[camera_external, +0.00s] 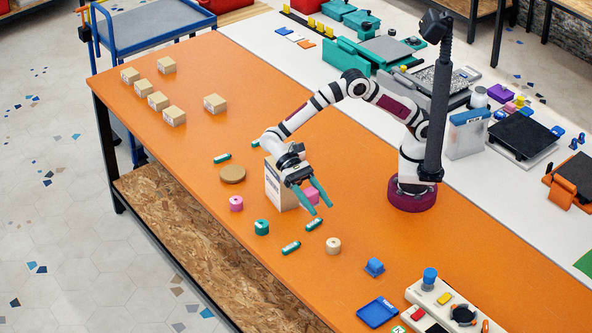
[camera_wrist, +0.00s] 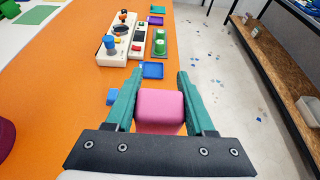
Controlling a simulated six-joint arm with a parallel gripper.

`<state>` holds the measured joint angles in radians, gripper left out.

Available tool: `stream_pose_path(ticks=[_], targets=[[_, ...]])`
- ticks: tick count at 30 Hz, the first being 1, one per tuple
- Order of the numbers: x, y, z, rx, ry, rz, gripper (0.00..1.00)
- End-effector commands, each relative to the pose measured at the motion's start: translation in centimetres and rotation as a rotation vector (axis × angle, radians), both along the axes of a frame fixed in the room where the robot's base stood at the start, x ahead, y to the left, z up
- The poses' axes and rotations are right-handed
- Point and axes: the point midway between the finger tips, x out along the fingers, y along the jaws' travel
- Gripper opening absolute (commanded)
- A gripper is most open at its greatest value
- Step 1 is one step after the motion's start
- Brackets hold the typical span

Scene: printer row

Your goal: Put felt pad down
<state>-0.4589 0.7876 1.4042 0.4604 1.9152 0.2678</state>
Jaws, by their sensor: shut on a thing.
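The felt pad (camera_external: 312,196) appears as a pink, rounded block between the teal fingers of my gripper (camera_external: 322,208). In the wrist view, the pink pad (camera_wrist: 160,108) sits between the two fingers (camera_wrist: 162,74), close to the palm, with a finger along each side. My gripper is shut on it. In the external view the fingers partly hide the pad, and they point down and to the right above the orange table. I cannot tell the gap beneath it.
A white carton (camera_external: 276,186) stands right behind my gripper. A green spool (camera_external: 262,228), pink spool (camera_external: 236,203), beige spool (camera_external: 333,246), green cylinder (camera_external: 291,248) and brown disc (camera_external: 233,174) lie nearby. A blue tray (camera_external: 378,312) and control panel (camera_external: 440,310) are at the front right.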

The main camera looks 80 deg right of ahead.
Motion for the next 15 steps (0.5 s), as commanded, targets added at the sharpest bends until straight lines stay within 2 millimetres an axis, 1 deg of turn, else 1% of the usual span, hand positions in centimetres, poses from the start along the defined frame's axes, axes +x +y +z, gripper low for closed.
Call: stream_pose_path(ticks=[1,5,8,11,14,15], targets=[[0.7,-0.9,-0.1,-0.002,0.002,-0.026,0.0],[2.6,-3.1,0.0,0.0,0.002,-0.094,0.0],[4.2,-5.5,0.0,0.001,0.003,-0.161,0.0],[6.0,-8.6,0.0,0.002,0.001,-0.25,0.0],[7.9,-12.8,0.1,0.003,0.003,-0.363,0.0],[8.6,-14.8,0.1,0.003,0.002,-0.414,0.0]])
